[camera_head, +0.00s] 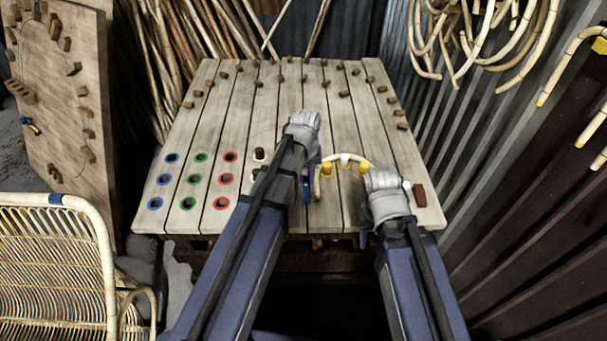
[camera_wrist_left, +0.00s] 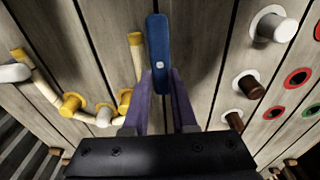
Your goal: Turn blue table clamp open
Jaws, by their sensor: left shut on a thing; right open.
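The blue table clamp (camera_head: 307,190) stands on the plank table, just left of a bent rattan piece. In the left wrist view the clamp's blue handle (camera_wrist_left: 158,48) points away from me, between the two purple fingers of my left gripper (camera_wrist_left: 160,92), which is shut on it. In the head view my left gripper (camera_head: 312,165) is partly hidden by its own arm. The rattan piece (camera_head: 326,163) has yellow bands and curves around yellow and white pegs; it also shows in the left wrist view (camera_wrist_left: 42,84). My right gripper (camera_head: 364,229) is open near the table's front right; its fingers are mostly hidden.
Blue, green and red ringed holes (camera_head: 194,179) are at the table's left. Brown pegs (camera_head: 343,94) dot the back. A rattan chair (camera_head: 60,200) is at lower left, and a corrugated wall (camera_head: 490,140) is at right.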

